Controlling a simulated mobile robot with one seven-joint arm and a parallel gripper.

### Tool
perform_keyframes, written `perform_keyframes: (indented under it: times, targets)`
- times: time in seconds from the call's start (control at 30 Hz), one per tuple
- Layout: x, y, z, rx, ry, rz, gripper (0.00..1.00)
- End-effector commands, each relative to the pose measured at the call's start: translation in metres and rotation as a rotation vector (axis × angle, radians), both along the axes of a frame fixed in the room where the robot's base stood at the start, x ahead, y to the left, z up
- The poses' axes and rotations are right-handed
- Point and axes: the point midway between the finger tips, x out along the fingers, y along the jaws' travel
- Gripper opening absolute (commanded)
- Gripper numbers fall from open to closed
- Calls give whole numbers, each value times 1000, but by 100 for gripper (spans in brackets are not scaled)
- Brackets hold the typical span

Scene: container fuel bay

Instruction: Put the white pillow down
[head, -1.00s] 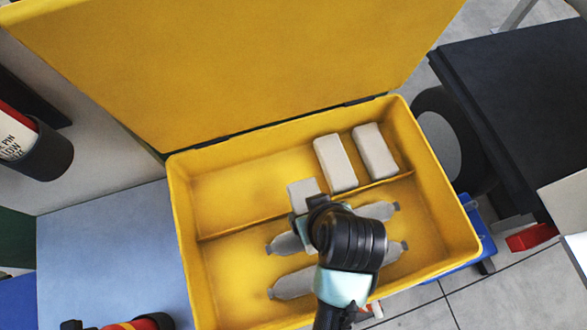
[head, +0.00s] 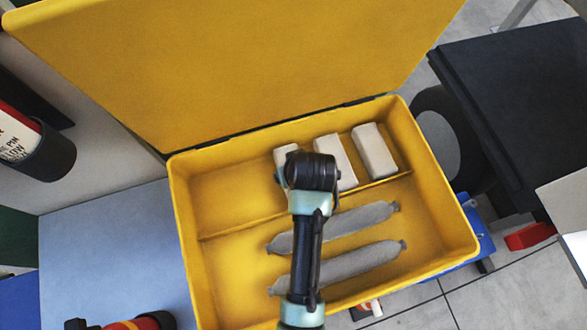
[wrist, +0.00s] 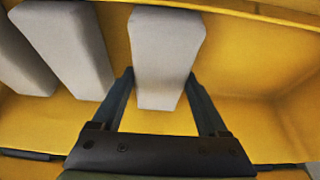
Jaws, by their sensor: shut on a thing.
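The white pillow (wrist: 165,60), a pale oblong block, is between the two fingers of my gripper (wrist: 160,77) in the wrist view. My gripper is shut on it. In the head view the white pillow (head: 285,153) shows only in part behind my wrist, in the back compartment of the yellow box (head: 182,215), left of two similar pillows. My fingertips are hidden there. I cannot tell whether the held pillow touches the box floor.
Two more white pillows (head: 335,162) (head: 375,152) stand side by side at the right of the back compartment. Two grey socks (head: 350,222) (head: 350,264) lie in the front compartment, past a low divider (head: 235,229). The back compartment's left part is clear. The open lid (head: 240,60) rises behind.

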Motion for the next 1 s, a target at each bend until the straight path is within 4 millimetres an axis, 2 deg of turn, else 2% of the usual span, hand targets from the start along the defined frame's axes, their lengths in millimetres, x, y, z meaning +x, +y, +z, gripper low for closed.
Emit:
perform_keyframes:
  times: [0.07,0.43,0.47,0.57,0.83,1.0]
  targets:
    - [0,0,-6,0,0,0,22]
    - [0,0,-9,0,-1,0,22]
    - [0,0,-8,0,-1,0,82]
    - [0,0,-8,0,-1,0,100]
    - [0,0,-6,0,-1,0,100]
    - [-5,-2,10,0,-3,0,100]
